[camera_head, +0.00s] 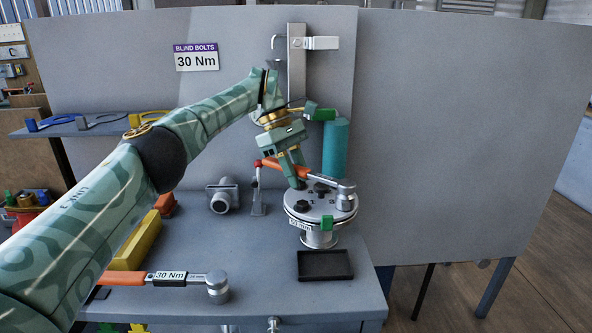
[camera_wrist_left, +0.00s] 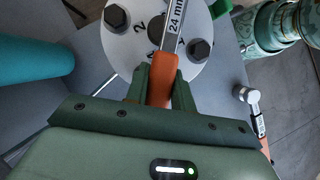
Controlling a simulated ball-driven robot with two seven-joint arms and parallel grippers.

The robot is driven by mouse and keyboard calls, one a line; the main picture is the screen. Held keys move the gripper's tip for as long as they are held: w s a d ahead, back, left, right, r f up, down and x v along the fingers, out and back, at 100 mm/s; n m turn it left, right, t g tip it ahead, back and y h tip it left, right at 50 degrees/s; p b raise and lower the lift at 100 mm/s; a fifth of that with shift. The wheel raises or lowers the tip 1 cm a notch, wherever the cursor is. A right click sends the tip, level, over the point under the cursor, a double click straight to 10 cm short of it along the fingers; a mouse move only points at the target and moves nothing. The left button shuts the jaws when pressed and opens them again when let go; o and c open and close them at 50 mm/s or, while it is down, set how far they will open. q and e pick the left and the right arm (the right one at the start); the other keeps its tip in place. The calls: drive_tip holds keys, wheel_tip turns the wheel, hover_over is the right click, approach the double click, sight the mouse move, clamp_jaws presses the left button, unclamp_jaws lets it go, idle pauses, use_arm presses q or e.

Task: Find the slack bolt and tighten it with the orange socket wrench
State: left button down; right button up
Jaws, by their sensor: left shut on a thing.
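My left gripper (camera_head: 297,180) is shut on the orange handle of a wrench (camera_head: 318,177). In the left wrist view its fingers (camera_wrist_left: 158,88) clasp the orange handle (camera_wrist_left: 160,82), and the steel shaft reads 24 mm. The wrench's socket head (camera_head: 346,190) is at the right side of the round flange (camera_head: 310,211); whether it sits on a bolt is unclear. Dark hex bolts (camera_wrist_left: 117,18) show on the flange, one right of the shaft (camera_wrist_left: 200,49). A second orange-handled wrench (camera_head: 125,278), labelled 30 Nm, lies on the bench. My right gripper is not seen.
A sign (camera_head: 197,57) reads BLIND BOLTS 30 Nm. A teal cylinder (camera_head: 335,150) stands behind the flange. A black tray (camera_head: 325,265) lies in front of it. A grey fitting (camera_head: 222,196) is to the left. Grey panels (camera_head: 450,130) close off the back.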

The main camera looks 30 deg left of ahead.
use_arm(q)
drive_tip(key=shift+r+h+b, duration=0.2)
drive_tip(key=shift+h+b, duration=0.1)
drive_tip(key=shift+b, duration=0.05)
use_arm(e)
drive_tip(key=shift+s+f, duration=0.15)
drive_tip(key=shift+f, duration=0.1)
use_arm(q)
drive_tip(key=shift+r, duration=0.25)
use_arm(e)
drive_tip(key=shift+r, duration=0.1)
use_arm(q)
drive_tip(key=shift+r, duration=0.15)
drive_tip(key=shift+p, duration=0.35)
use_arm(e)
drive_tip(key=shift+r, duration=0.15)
use_arm(q)
drive_tip(key=shift+r, duration=0.1)
drive_tip(key=shift+s+n+p, duration=0.3)
drive_tip(key=shift+s+p, duration=0.05)
drive_tip(key=shift+p, duration=1.15)
drive_tip(key=shift+s+f+t+p, duration=0.1)
drive_tip(key=shift+f+t+p, duration=0.15)
drive_tip(key=shift+t+p, duration=0.05)
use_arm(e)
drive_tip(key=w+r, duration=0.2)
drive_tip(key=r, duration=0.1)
